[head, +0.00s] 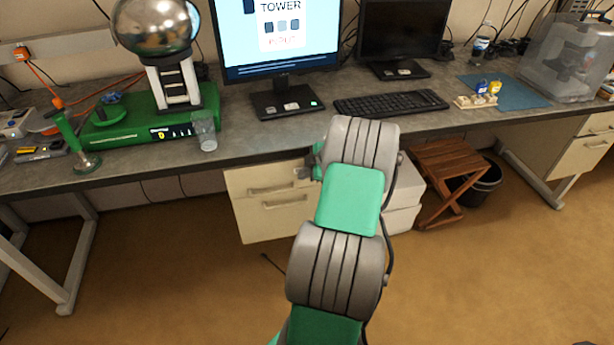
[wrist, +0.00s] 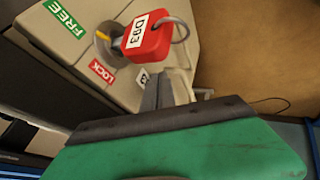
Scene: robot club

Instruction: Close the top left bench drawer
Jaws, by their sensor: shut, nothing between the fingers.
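In the head view, a cream drawer unit hangs under the bench left of my arm, with a top drawer (head: 245,180) and a lower drawer (head: 262,222), each with a bar handle. How far the top drawer stands out is hard to tell. My gripper (head: 301,173) is at the upper right of this unit, partly hidden by my arm. In the wrist view, my gripper (wrist: 166,92) is shut and empty, its fingertips close to a cream front (wrist: 75,35). Whether they touch it is unclear.
The bench top (head: 240,138) overhangs the drawers and carries a glass (head: 205,132), a keyboard (head: 390,104) and a green-based globe machine (head: 140,122). A wooden stool (head: 447,165) and a black bin (head: 484,184) stand to the right. The brown floor in front is mostly clear.

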